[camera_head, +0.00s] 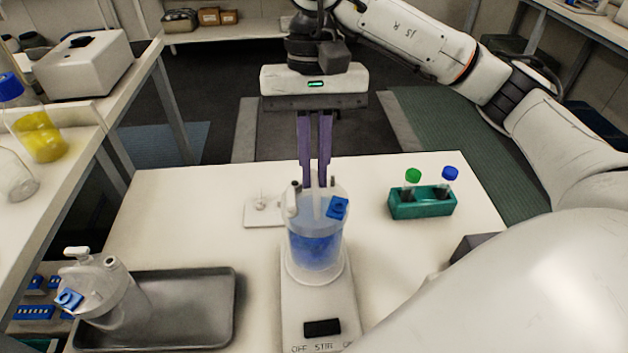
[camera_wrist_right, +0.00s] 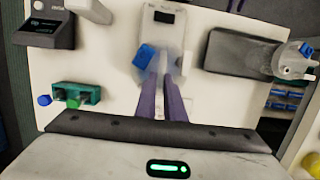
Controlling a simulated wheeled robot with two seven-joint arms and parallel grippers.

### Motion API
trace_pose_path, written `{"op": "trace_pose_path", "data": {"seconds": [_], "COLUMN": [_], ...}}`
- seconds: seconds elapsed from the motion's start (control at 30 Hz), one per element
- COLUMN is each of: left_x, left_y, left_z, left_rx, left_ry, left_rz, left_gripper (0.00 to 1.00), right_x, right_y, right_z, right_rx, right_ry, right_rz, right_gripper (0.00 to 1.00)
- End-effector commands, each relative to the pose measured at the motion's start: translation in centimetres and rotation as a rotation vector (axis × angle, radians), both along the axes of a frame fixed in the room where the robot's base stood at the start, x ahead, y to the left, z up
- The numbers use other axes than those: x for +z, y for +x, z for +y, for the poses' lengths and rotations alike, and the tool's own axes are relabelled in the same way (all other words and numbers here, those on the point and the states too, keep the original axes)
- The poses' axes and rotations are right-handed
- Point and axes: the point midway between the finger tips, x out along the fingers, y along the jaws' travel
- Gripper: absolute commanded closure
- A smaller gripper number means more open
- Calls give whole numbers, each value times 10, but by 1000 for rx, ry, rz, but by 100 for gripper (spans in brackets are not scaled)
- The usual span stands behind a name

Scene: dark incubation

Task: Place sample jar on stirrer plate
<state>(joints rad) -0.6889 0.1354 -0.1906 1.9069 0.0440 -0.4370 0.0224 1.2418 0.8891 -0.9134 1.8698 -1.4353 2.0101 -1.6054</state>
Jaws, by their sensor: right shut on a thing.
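The sample jar (camera_head: 316,250) is a clear upright vessel with blue liquid and a blue clip on its lid. It appears at or just above the round top of the white stirrer plate (camera_head: 318,308); contact is hard to tell. My right gripper (camera_head: 316,183) points down over the jar, its purple fingers shut on the upright part of the lid. In the wrist view, the fingers (camera_wrist_right: 166,75) partly cover the jar, and the stirrer plate (camera_wrist_right: 162,30) lies beyond. My left gripper is not in view.
A second clear jar (camera_head: 112,296) stands in the grey tray (camera_head: 205,287) at front left. A green tube rack (camera_head: 422,204) is at right. A small white plate (camera_head: 262,213) lies behind the stirrer. A dark device (camera_wrist_right: 48,30) shows in the wrist view. A side bench (camera_head: 95,115) is left.

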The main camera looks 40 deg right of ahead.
Motion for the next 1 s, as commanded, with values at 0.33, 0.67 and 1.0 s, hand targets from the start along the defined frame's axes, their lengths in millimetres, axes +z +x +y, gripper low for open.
{"op": "trace_pose_path", "data": {"seconds": [0.33,0.67,1.0], "left_x": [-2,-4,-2], "left_y": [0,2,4], "left_z": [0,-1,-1], "left_rx": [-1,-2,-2], "left_ry": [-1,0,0], "left_rz": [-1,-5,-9], "left_gripper": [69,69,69], "right_x": [-25,-30,-29], "right_y": [0,0,0], "right_z": [0,0,0], "right_rx": [-1,0,0], "right_ry": [1,0,0], "right_rz": [-3,0,0], "right_gripper": [100,86,72]}}
